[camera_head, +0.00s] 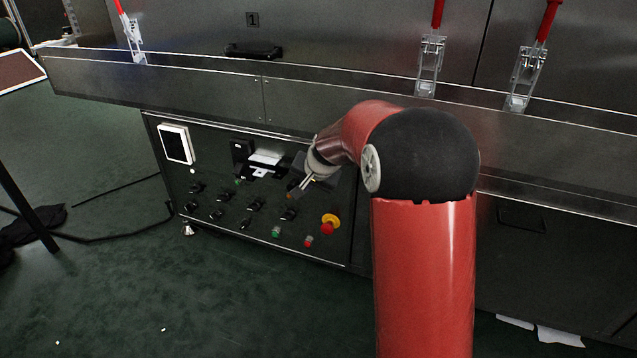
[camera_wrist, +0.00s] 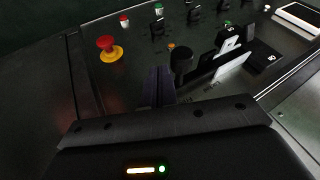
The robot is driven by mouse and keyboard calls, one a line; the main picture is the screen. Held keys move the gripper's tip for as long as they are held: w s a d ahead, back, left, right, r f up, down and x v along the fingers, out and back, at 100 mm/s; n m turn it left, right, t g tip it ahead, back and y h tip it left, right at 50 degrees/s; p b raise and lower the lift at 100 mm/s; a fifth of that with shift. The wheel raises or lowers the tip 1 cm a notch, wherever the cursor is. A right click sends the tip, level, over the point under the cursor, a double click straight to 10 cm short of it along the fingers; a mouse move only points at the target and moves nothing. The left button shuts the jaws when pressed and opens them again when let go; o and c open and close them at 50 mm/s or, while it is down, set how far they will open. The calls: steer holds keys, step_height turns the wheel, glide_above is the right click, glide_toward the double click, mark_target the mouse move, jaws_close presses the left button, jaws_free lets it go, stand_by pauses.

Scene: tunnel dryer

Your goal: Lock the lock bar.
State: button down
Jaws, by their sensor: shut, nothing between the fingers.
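On the control panel (camera_head: 212,215) I see a cluster of black blocks with white plates (camera_head: 262,163), which may include the lock bar; I cannot tell for sure which part it is. In the wrist view the white plate (camera_wrist: 234,68) lies between a round black knob (camera_wrist: 183,62) and a black block marked with a white character (camera_wrist: 264,58). My gripper (camera_head: 304,184) is shut and empty in front of the panel, right of and slightly below this cluster. In the wrist view its dark fingers (camera_wrist: 160,82) show left of the black knob, apparently apart from it.
A red emergency button on a yellow base (camera_head: 330,223) sits low on the panel, with several black switches and small green and red buttons. A metal ledge (camera_head: 185,81) runs above. Open floor lies at left.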

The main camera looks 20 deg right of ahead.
mark_target(280, 178)
steer(key=shift+w+a+f, duration=0.1)
steer(key=shift+w+a, duration=0.15)
steer(key=shift+a, duration=0.1)
steer(key=w+a+p, duration=0.2)
steer(key=a, duration=0.1)
steer(key=w+a+p, duration=0.1)
steer(key=w+a, duration=0.1)
steer(key=shift+a, duration=0.2)
